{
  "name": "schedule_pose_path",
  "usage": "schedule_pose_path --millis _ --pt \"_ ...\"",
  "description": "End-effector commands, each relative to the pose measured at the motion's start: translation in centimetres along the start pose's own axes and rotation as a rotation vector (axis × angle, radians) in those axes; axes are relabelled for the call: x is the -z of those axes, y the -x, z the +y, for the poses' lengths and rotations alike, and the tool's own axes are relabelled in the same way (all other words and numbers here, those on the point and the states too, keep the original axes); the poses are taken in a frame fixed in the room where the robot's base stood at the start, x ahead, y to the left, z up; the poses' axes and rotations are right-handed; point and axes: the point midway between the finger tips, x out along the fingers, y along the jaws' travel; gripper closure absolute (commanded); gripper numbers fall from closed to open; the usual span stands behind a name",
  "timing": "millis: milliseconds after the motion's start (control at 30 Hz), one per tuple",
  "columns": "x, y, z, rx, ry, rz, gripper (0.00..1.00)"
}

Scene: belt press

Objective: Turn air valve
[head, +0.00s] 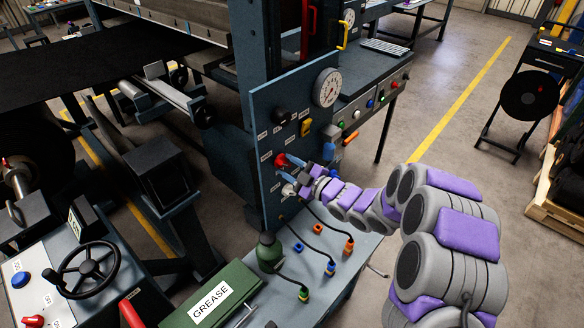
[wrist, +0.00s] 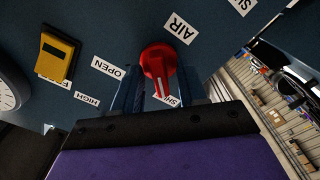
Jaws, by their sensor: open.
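The red air valve knob (wrist: 158,58) is on a dark blue panel beneath a white AIR label (wrist: 180,28). An OPEN label (wrist: 108,67) is to its left, and a partly hidden SHUT label (wrist: 167,99) lies below it. The knob's marked arm points down toward the SHUT label. My gripper (wrist: 160,80) is open, with one finger on each side of the knob; I cannot tell whether they touch it. In the head view, the red knob (head: 280,160) shows just beyond my gripper (head: 291,168).
A yellow switch (wrist: 57,58) and a gauge (wrist: 8,93) share the panel; the gauge also shows in the head view (head: 327,87). Below stands a bench with cable plugs (head: 330,268), a green bottle (head: 269,250) and a GREASE box (head: 212,300).

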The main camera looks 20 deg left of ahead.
Motion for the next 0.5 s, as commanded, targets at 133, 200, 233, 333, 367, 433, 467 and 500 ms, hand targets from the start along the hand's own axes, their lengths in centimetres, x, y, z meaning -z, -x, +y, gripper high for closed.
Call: schedule_pose_path --millis 133,200,233,333,367,433,467,500 --pt "-0.03 0.04 0.17 -0.001 -0.002 0.003 0.58" --pt "-0.06 0.18 0.28 -0.002 -0.003 0.005 0.58" --pt "-0.06 0.22 0.31 -0.003 -0.003 0.005 0.58" --pt "-0.02 0.31 0.30 -0.003 -0.003 0.004 0.61" --pt "-0.01 0.33 0.30 -0.003 -0.003 0.004 0.64" --pt "0.00 0.36 0.29 -0.003 -0.003 0.004 0.71" --pt "-0.01 0.37 0.28 -0.003 -0.003 0.003 0.74" --pt "-0.03 0.39 0.30 -0.003 -0.003 0.003 0.78"
